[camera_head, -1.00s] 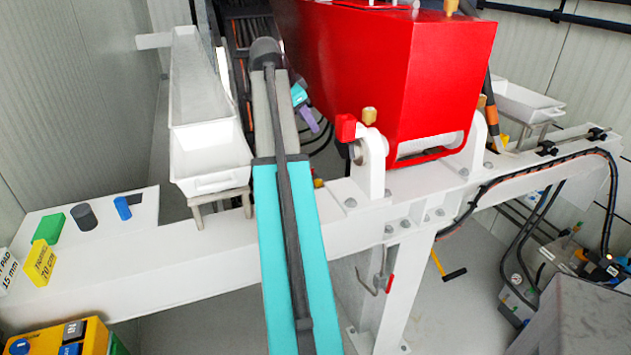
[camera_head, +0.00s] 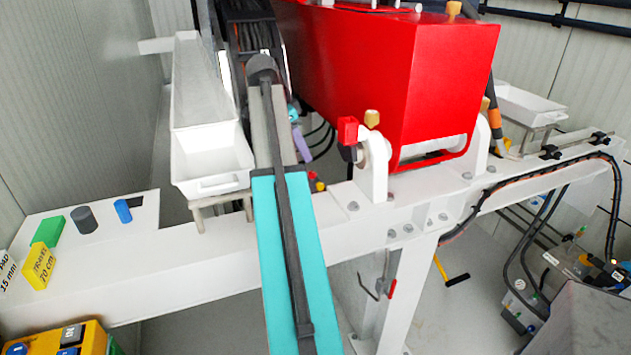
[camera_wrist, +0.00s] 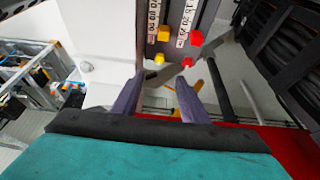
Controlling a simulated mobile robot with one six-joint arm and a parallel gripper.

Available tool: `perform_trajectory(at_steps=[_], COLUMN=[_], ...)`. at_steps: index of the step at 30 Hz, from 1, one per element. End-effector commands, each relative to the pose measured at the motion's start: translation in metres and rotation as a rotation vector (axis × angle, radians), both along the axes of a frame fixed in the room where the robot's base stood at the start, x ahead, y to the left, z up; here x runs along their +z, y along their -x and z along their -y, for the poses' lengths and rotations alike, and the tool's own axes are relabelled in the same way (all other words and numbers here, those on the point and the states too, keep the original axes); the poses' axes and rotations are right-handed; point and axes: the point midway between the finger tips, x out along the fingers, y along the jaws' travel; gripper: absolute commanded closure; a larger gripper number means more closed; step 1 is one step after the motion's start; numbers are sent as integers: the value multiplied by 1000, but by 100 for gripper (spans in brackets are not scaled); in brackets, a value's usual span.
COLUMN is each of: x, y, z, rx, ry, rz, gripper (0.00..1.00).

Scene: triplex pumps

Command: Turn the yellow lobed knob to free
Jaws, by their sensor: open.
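Two small yellow knobs show in the wrist view, an upper one (camera_wrist: 163,34) on a grey panel and a lower, rounder one (camera_wrist: 159,59) beneath it. I cannot tell for sure which is the lobed knob, nor which way it is turned. My gripper (camera_wrist: 158,95) has two purple fingers spread apart with nothing between them. The lower yellow knob is beyond the fingertips, apart from them, roughly in line with the gap. In the head view my gripper (camera_head: 299,135) is partly hidden behind my arm. A small yellow piece (camera_head: 312,176) shows low beside the white beam.
Red knobs (camera_wrist: 196,38) sit right of the yellow ones, near labelled scales. A large red housing (camera_head: 400,80) stands right of my arm. A white tray (camera_head: 210,160) is on the left. A white beam (camera_head: 340,215) crosses below; black hoses (camera_wrist: 285,60) hang at right.

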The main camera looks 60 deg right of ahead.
Motion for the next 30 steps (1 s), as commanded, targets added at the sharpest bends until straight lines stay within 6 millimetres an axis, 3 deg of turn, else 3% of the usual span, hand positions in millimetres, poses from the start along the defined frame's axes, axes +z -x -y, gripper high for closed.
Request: perform_trajectory(at_steps=[30], x=[-101], y=[25], z=[33], rx=[2], ry=[0], rz=[-1], gripper=[60])
